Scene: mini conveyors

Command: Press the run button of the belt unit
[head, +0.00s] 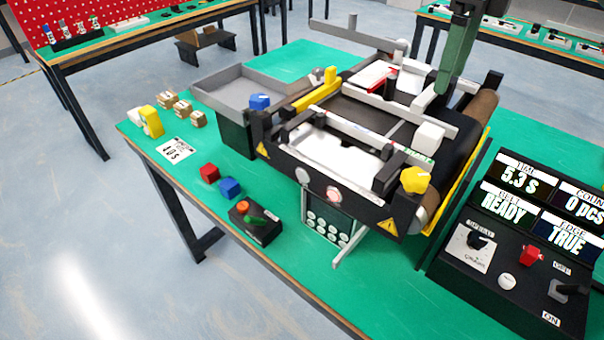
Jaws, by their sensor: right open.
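The belt unit (411,109), with a dark belt, black frame and yellow knobs, stands on the green table. In front of it lies a small black box (262,233) with a green button (251,218) and an orange button (243,206). A round pinkish button (333,193) shows on the belt unit's front, above a keypad (328,220). I cannot read which one is marked run. My left gripper is out of view.
A black console (513,288) with displays, a red switch and a toggle stands at right. A grey tray (239,92) stands left of the unit. Red (209,173) and blue (230,187) cubes lie near the small box. Green tabletop is clear at lower middle.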

